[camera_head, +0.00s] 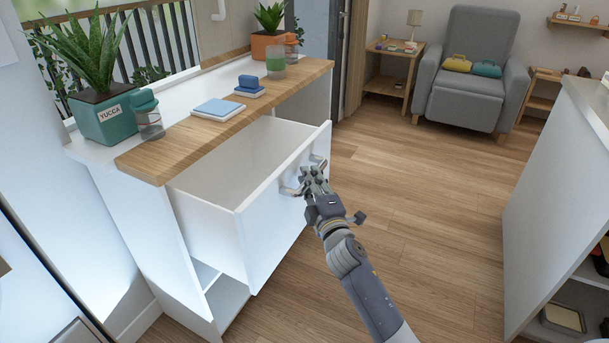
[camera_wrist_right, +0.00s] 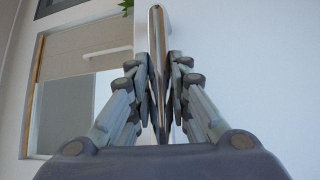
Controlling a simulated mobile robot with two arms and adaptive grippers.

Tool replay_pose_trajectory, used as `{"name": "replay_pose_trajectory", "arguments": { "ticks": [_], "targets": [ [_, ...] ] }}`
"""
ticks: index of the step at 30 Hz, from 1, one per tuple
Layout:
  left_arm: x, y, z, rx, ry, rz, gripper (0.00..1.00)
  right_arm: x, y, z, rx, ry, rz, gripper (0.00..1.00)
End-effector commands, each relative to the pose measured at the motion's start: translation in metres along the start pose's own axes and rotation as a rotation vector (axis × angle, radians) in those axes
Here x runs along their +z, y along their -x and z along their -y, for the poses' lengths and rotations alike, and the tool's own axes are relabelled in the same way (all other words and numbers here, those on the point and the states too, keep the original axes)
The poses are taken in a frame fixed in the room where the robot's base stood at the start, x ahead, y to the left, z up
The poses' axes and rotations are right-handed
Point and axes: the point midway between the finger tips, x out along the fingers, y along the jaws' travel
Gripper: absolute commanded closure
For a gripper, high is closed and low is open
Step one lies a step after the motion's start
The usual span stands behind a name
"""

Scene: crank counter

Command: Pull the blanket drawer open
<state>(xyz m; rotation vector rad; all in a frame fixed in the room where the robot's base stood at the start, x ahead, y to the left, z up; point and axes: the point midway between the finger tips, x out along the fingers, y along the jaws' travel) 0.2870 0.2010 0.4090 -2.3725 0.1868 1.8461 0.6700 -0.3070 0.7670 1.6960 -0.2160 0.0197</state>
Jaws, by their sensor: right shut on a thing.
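The white drawer (camera_head: 272,205) stands well out from the counter with the wooden top (camera_head: 170,158). Its front panel faces right, and the part of its inside that I can see is pale; I see no blanket. A metal bar handle (camera_head: 291,190) is on the front panel. My right gripper (camera_head: 312,177) is at the front panel, shut on the handle. In the right wrist view the fingers close on both sides of the handle bar (camera_wrist_right: 157,60). My left gripper is not in view.
On the counter stand a yucca in a teal pot (camera_head: 108,120), a bottle (camera_head: 148,118), a blue-topped slab (camera_head: 218,107) and an orange pot (camera_head: 272,46). A grey armchair (camera_head: 466,70) is at the back. A white unit (camera_head: 556,190) stands at right. Wooden floor (camera_head: 430,200) between is clear.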

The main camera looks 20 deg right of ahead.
Motion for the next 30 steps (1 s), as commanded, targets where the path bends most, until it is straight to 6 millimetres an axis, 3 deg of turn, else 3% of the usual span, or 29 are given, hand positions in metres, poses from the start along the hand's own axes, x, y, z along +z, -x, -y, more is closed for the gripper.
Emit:
{"name": "replay_pose_trajectory", "arguments": {
  "ticks": [11, 12, 14, 15, 25, 30],
  "targets": [
    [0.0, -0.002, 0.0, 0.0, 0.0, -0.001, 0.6, 0.001, 0.002, 0.002, -0.004, -0.001, 0.0, 1.0],
    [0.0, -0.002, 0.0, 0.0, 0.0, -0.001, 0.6, 0.001, 0.002, 0.002, -0.004, -0.001, 0.0, 0.78],
    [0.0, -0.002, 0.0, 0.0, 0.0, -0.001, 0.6, 0.001, 0.001, 0.002, -0.003, 0.0, 0.0, 0.64],
    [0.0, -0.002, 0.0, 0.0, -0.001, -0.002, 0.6, 0.001, 0.001, 0.002, -0.003, 0.0, 0.0, 0.62],
    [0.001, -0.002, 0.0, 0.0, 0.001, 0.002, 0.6, 0.001, 0.002, 0.001, -0.001, 0.0, 0.0, 0.62],
    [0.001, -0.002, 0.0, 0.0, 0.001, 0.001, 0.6, 0.001, 0.017, 0.002, -0.003, 0.0, 0.0, 0.62]
  ]
}}
